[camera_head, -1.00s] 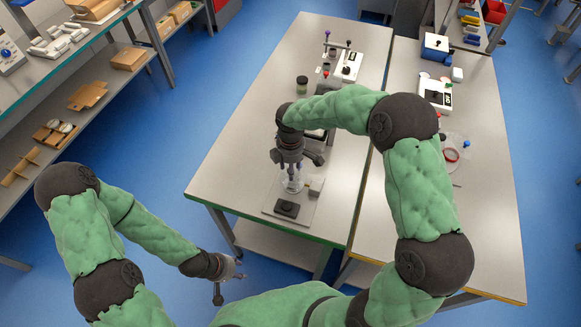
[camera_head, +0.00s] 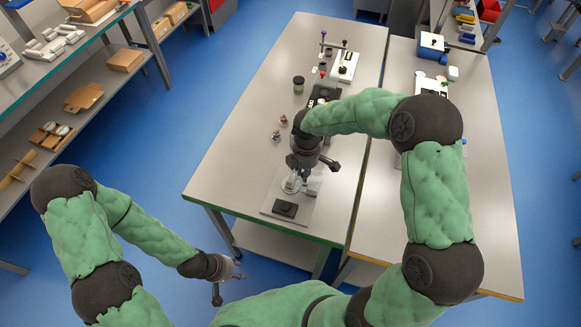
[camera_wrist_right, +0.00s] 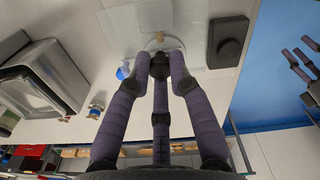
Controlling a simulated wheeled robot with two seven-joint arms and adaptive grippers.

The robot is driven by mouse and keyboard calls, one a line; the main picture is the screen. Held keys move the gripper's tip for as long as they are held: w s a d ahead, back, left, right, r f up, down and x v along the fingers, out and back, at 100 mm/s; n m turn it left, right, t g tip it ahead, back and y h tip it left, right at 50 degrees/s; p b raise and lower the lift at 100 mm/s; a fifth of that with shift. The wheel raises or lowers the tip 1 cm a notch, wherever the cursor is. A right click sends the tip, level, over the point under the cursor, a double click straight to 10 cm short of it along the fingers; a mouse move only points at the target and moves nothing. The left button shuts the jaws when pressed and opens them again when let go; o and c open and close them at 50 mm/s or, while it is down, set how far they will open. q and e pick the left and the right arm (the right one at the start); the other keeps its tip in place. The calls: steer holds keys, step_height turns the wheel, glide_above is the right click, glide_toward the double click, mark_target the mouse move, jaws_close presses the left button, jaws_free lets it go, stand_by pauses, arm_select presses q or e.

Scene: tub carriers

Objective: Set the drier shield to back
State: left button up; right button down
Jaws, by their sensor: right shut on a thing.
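A pale plate (camera_head: 268,207) near the front of the left table carries a black block (camera_head: 285,208) at its near end. A clear round part (camera_head: 290,185), apparently the drier shield, shows beside my right fingers over the plate. The right wrist view shows a clear curved part with a tan piece (camera_wrist_right: 158,37) just beyond the fingertips, and the black block (camera_wrist_right: 229,41) to the right. My right gripper (camera_wrist_right: 160,66) is shut on a part there; its fingers hide the grip. My left gripper (camera_head: 232,280) is empty with fingers spread, off the table's front.
Two small items (camera_head: 283,120) and a dark jar (camera_head: 298,84) stand on the left table beyond the gripper. The left part of the table is clear.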

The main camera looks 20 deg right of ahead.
mark_target(317, 182)
steer(key=s+d, duration=0.2)
steer(key=d, duration=0.1)
steer(key=shift+s+d, duration=0.15)
steer(key=shift+d, duration=0.15)
steer(key=c, duration=1.5)
jaws_free()
steer(key=o, duration=0.4)
steer(key=shift+s+d, duration=0.1)
steer(key=shift+r, duration=0.1)
steer(key=shift+r, duration=0.2)
step_height(317, 182, up, 12)
steer(key=shift+f, duration=0.25)
